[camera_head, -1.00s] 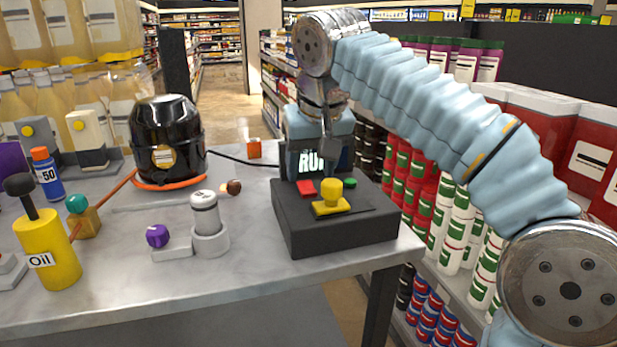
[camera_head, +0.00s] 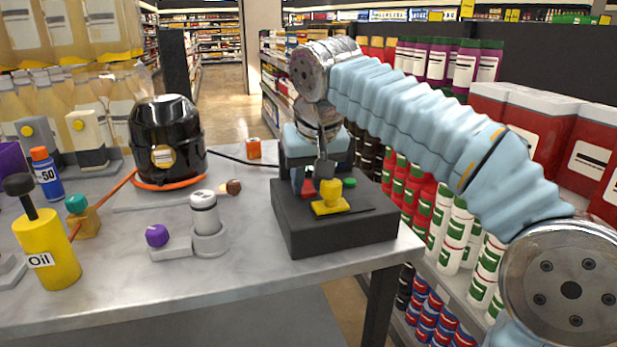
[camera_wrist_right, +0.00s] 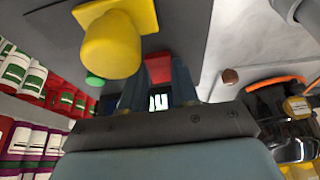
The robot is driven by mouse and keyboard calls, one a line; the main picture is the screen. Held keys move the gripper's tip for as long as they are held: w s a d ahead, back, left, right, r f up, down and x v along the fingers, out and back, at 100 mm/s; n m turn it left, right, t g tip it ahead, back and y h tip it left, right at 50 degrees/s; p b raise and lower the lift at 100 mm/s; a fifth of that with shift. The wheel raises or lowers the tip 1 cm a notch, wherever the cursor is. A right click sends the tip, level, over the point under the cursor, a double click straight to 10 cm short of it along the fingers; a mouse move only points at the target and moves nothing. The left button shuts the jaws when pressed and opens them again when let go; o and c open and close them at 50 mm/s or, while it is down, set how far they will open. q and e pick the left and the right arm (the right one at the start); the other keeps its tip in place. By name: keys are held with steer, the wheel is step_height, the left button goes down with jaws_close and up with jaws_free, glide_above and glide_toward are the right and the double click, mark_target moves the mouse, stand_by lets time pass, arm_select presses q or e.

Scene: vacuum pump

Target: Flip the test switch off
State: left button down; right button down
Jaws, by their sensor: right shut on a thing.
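A dark control box (camera_head: 335,235) stands at the table's right end. On its top are a yellow knob (camera_head: 330,190) on a yellow plate, a green button (camera_head: 349,183) and a small red switch (camera_head: 308,187). My right gripper (camera_head: 310,180) is down at the box top, behind and left of the yellow knob. In the right wrist view its two fingers (camera_wrist_right: 158,90) stand on either side of the red switch (camera_wrist_right: 158,68), shut on it. The yellow knob (camera_wrist_right: 110,45) is apart from the fingers there. No label marks the test switch. My left gripper is out of view.
A grey cylinder fitting (camera_head: 208,225), a purple knob (camera_head: 157,236) and a yellow oil can (camera_head: 47,250) stand on the table. Shelves of cans (camera_head: 450,225) lie beyond the right edge.

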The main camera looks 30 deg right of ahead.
steer(key=shift+w+d+r+g+y, duration=0.1)
steer(key=shift+w+g+y, duration=0.1)
steer(key=shift+g, duration=0.45)
steer(key=shift+w+r+g+y, duration=0.1)
steer(key=shift+w+g, duration=0.1)
steer(key=shift+g, duration=0.45)
steer(key=c, duration=0.8)
jaws_free()
steer(key=shift+c, duration=0.2)
